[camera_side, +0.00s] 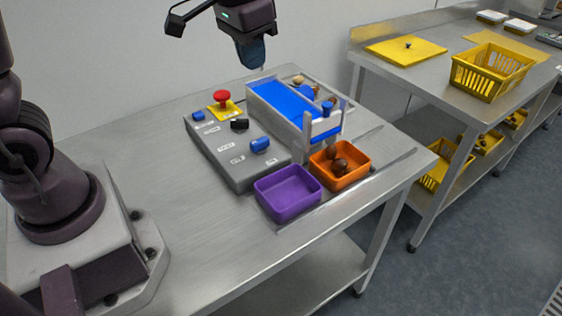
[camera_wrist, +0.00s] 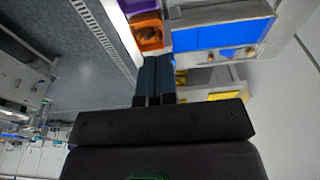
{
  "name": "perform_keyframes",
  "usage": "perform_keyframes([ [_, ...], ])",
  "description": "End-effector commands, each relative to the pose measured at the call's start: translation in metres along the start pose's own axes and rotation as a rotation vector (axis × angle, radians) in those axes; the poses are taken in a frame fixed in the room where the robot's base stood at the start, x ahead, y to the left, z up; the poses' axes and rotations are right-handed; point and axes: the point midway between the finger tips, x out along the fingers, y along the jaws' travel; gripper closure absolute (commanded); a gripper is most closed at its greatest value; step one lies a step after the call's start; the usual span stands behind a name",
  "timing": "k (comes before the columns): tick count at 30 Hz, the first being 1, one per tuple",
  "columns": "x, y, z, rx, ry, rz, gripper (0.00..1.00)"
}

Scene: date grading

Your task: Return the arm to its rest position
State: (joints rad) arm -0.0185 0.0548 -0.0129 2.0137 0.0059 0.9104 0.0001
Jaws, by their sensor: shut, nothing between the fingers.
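My gripper (camera_side: 251,52) hangs in the air above the back of the steel table, behind and above the control box, at the top of the side view. Its fingers are shut with nothing between them and touch nothing. In the wrist view the closed fingers (camera_wrist: 155,75) point toward the trays and the blue belt. The upper part of my arm is out of the side view.
A grey control box (camera_side: 228,150) with a red button (camera_side: 222,98) stands beside a blue-belted conveyor (camera_side: 285,101). A purple tray (camera_side: 288,194) looks empty; an orange tray (camera_side: 358,176) holds brown dates. A second table with a yellow basket (camera_side: 492,72) stands right.

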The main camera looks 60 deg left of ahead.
Motion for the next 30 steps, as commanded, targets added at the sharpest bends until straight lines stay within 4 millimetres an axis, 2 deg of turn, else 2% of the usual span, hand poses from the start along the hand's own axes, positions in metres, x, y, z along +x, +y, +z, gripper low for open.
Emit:
perform_keyframes([
  [1,-0.013,0.000,0.019,-0.001,0.025,0.000,1.00],
  [6,-0.038,0.001,0.078,-0.002,0.097,0.001,1.00],
  [9,-0.047,0.001,0.107,-0.002,0.150,0.002,1.00],
  [12,-0.053,0.002,0.129,-0.002,0.205,0.004,1.00],
  [15,-0.061,0.002,0.140,-0.001,0.259,0.005,1.00],
  [20,-0.073,0.002,0.142,0.001,0.323,0.006,1.00],
  [30,-0.074,0.002,0.142,0.001,0.326,0.006,1.00],
])
